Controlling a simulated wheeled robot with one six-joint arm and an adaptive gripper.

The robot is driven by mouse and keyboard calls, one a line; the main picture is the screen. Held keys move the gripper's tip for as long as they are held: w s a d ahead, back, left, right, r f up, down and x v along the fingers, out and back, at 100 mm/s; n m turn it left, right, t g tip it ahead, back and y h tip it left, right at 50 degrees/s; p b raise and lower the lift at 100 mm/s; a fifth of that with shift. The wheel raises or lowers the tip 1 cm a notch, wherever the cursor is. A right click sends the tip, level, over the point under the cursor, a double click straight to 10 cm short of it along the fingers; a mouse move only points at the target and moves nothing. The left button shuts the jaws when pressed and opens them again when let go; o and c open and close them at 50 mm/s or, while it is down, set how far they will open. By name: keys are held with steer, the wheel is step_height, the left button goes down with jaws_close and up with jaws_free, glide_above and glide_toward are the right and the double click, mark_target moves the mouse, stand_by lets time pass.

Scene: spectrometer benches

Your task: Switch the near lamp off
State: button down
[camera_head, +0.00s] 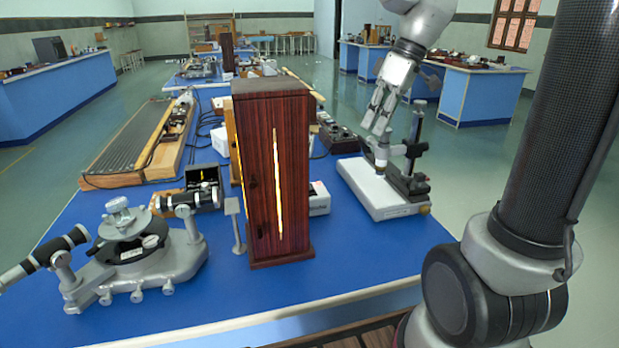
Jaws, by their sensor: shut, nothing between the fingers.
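The near lamp appears to be the tall reddish-brown wooden housing (258,185) standing upright near the front of the blue bench. A bright glowing slit runs down its front and another glow shows along its left edge, so it is lit. A small white box (319,199) sits just behind its right side, partly hidden; I cannot tell whether it carries a switch. My gripper (379,128) is shut and empty, pointing down to the right of the lamp. It shows in front of or above the white-based instrument; I cannot tell whether they touch.
A grey spectrometer (131,255) stands left of the lamp. A white-based instrument (376,190) with a dark upright stands on the right. A long ribbed wooden board (125,145) lies at the back left. Another tall wooden housing (227,52) stands farther off. The bench's front right is clear.

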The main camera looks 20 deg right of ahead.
steer(key=w+a+f+n+g+y, duration=0.1)
steer(key=w+f+n, duration=0.3)
steer(key=w, duration=0.5)
steer(key=w+a+f+n+y, duration=0.2)
steer(key=w+f+n+y, duration=0.2)
steer(key=w, duration=0.5)
step_height(320, 180, down, 2)
steer(key=shift+w+f+n+g, duration=0.25)
steer(key=shift+n+g, duration=0.15)
steer(key=shift+n, duration=0.1)
steer(key=shift+s+f, duration=0.1)
glide_above(311, 187)
steer(key=f, duration=0.6)
steer(key=shift+w+d+f, duration=0.1)
steer(key=shift+w+d, duration=0.1)
steer(key=shift+d, duration=0.05)
steer(key=f, duration=0.3)
steer(key=shift+s+a+f, duration=0.2)
steer(key=shift+a+f, duration=0.05)
steer(key=shift+a, duration=0.05)
steer(key=shift+s+f, duration=0.1)
steer(key=shift+f, duration=0.45)
